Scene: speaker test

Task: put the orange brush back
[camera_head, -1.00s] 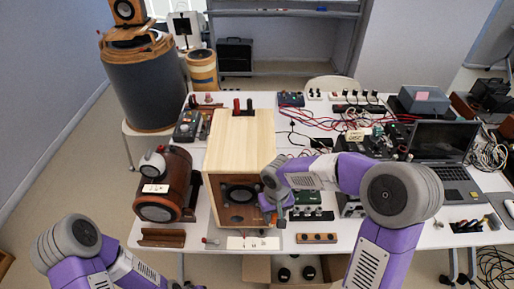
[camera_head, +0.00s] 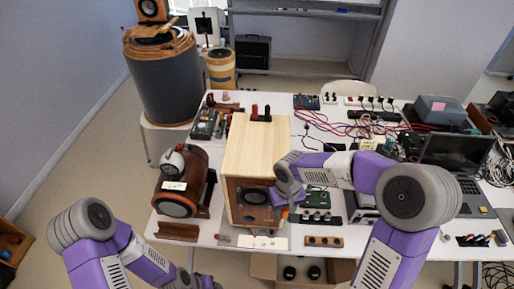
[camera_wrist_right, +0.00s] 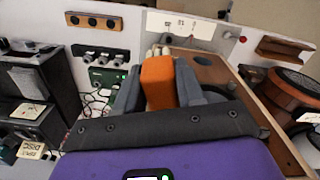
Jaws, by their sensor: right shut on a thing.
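The orange brush (camera_wrist_right: 158,82) is between the fingers of my right gripper (camera_wrist_right: 172,80), which is shut on it, in the right wrist view. Pale bristle-like tips show at its far end. In the head view my right gripper (camera_head: 287,205) is at the right front edge of the wooden speaker cabinet (camera_head: 254,150), above the table. Only a small orange bit of the brush (camera_head: 284,214) shows there. My left arm reaches in at the lower left; its gripper (camera_head: 198,282) is at the bottom edge, too cut off to judge its jaws.
A white labelled plate (camera_head: 263,243) lies at the table's front edge, with a wooden strip with black knobs (camera_head: 324,241) to its right. A brown round speaker (camera_head: 181,184) stands left of the cabinet. Electronics and red cables crowd the right side.

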